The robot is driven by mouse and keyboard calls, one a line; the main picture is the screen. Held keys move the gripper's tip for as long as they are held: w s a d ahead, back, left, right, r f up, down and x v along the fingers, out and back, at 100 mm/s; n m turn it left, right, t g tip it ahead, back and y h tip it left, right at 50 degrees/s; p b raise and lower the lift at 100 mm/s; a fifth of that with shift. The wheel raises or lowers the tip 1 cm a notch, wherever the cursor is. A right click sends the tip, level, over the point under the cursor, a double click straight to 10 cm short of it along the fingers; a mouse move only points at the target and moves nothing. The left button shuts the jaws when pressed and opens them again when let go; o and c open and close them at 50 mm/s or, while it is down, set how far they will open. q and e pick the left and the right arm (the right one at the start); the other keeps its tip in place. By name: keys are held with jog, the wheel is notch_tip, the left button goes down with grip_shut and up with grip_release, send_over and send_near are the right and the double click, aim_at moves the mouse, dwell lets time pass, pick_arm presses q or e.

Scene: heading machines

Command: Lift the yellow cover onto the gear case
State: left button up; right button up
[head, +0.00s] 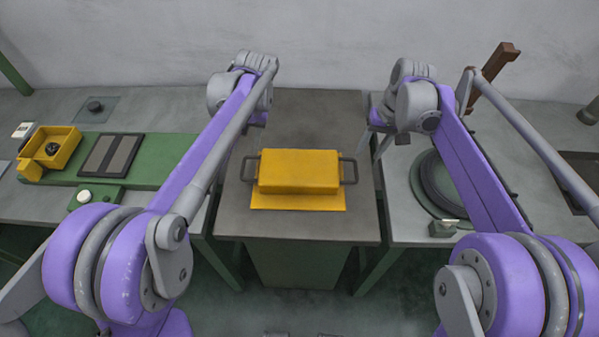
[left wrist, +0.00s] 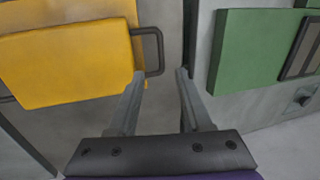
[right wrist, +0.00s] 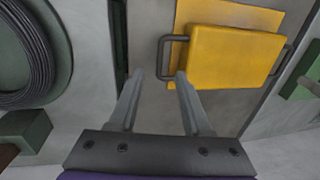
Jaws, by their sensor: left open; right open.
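The yellow cover (head: 298,172) is a block with a dark handle at each side, lying on a yellow sheet (head: 298,203) on the middle grey table. The yellow gear case (head: 70,150) appears to be the open box at far left, with a dark round part inside. My right gripper (right wrist: 160,75) is open and empty, near the right handle (right wrist: 164,57). Neither gripper clearly touches a handle.
A green machine bed (head: 150,160) with a dark plate (head: 111,155) runs from the gear case toward the middle table (head: 300,228). A coil of dark cable (right wrist: 25,60) lies on the right bench. A brown upright bar (head: 495,72) stands behind it. The middle table's front strip is clear.

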aim_at(243, 165)
pick_arm(q)
jog(key=x, duration=1.1)
jog(key=shift+w+a+r, duration=0.1)
pick_arm(e)
jog(key=f, duration=0.3)
jog(key=a+f, duration=0.1)
jog(key=f, duration=0.3)
jog(key=a+f, duration=0.1)
jog(key=f, duration=0.2)
jog(key=shift+f, duration=0.35)
pick_arm(q)
grip_shut()
pick_arm(e)
grip_shut()
